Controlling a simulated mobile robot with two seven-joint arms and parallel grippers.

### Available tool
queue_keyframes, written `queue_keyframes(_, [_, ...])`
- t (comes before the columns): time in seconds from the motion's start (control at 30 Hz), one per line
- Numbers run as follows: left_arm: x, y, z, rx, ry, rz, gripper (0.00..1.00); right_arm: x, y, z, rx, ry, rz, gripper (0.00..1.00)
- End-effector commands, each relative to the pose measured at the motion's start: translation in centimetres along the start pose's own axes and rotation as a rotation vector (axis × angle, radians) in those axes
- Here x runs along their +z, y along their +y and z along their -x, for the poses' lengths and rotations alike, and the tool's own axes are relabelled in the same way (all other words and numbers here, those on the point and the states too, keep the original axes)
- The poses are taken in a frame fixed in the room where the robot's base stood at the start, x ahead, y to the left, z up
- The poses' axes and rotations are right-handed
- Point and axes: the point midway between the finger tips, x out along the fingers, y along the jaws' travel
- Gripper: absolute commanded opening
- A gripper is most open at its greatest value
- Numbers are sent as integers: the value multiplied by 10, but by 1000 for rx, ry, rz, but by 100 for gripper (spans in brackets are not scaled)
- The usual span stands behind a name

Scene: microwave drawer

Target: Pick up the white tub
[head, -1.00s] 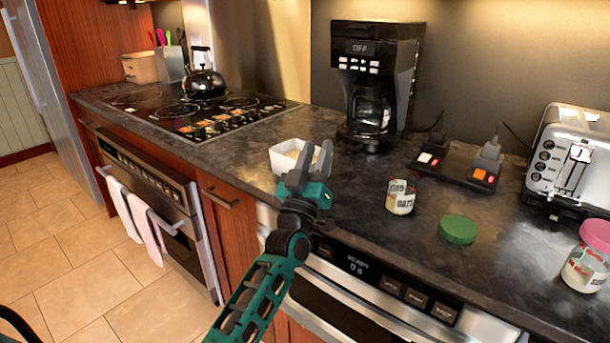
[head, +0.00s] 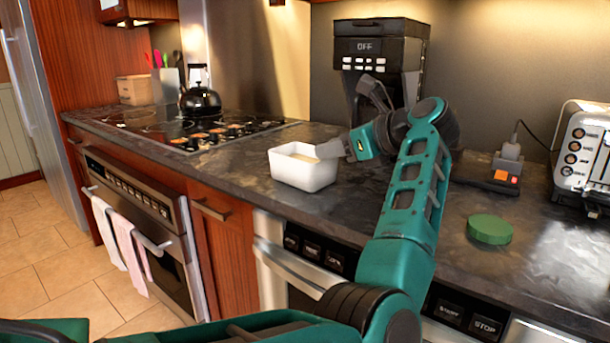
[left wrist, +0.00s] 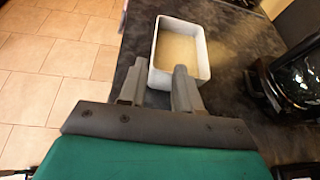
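The white tub (head: 303,175) stands upright on the dark countertop, open at the top, with pale beige contents. It also shows in the left wrist view (left wrist: 154,77), just beyond the fingers. My left gripper (head: 346,118) is at the tub's right side in the head view, fingers apart and empty. In the left wrist view the left gripper (left wrist: 156,85) has one finger left of the tub and the other overlapping its near wall. I cannot tell whether that finger touches it or reaches inside. My right gripper is not in view.
The coffee maker (head: 378,50) stands behind my left gripper, partly hidden. A green lid (head: 490,229), a power strip (head: 487,172) and a toaster (head: 582,150) are to the right. The stovetop (head: 190,135) with a black kettle (head: 200,100) is at the left.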

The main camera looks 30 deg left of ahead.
Motion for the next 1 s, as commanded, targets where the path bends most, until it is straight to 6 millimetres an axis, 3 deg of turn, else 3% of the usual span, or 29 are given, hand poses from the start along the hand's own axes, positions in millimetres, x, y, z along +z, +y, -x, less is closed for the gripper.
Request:
queue_keyframes(0.3, [0, 1, -52, 2, -4, -3, 33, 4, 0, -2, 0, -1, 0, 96])
queue_keyframes(0.57, [0, 4, -68, 3, -6, -2, 33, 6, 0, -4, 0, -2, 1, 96])
queue_keyframes(0.83, [0, 9, -106, 3, -7, -4, 33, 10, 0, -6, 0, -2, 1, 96])
queue_keyframes(1.0, [1, 9, -111, 1, -5, -4, 33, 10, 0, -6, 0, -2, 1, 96])
